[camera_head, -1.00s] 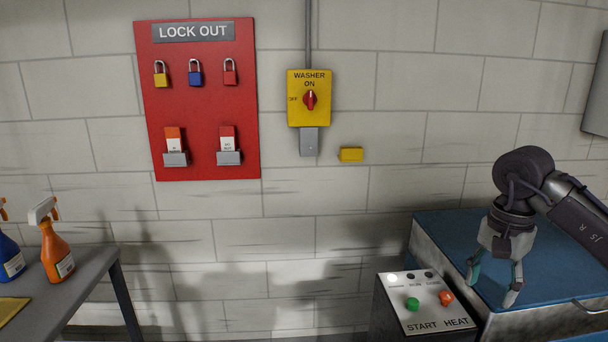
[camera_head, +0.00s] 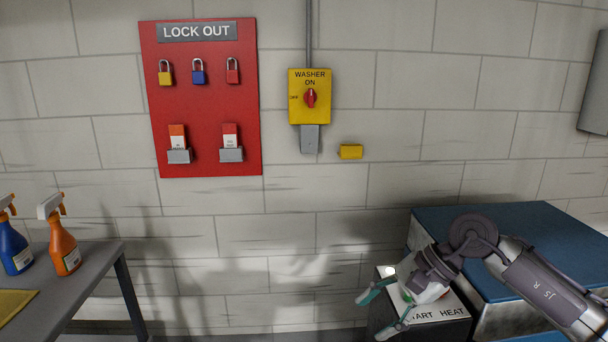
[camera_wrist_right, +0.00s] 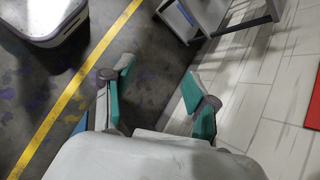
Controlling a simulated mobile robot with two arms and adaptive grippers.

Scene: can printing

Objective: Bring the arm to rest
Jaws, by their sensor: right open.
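My right arm comes in from the right in the head view. Its gripper (camera_head: 377,313) is open and empty, with teal fingertips spread apart, in front of the control box (camera_head: 385,326) marked START and HEAT. The gripper and wrist hide most of the box's buttons. In the right wrist view the open gripper (camera_wrist_right: 158,95) has nothing between its fingers, only floor behind. My left gripper is in neither view.
A blue-topped machine (camera_head: 540,235) stands behind and beside my right arm. A grey table (camera_head: 95,262) with a blue spray bottle (camera_head: 15,252) and an orange spray bottle (camera_head: 64,250) is at left. The wall holds a red lock-out board (camera_head: 205,110) and a yellow washer switch (camera_head: 322,112). Floor between is clear.

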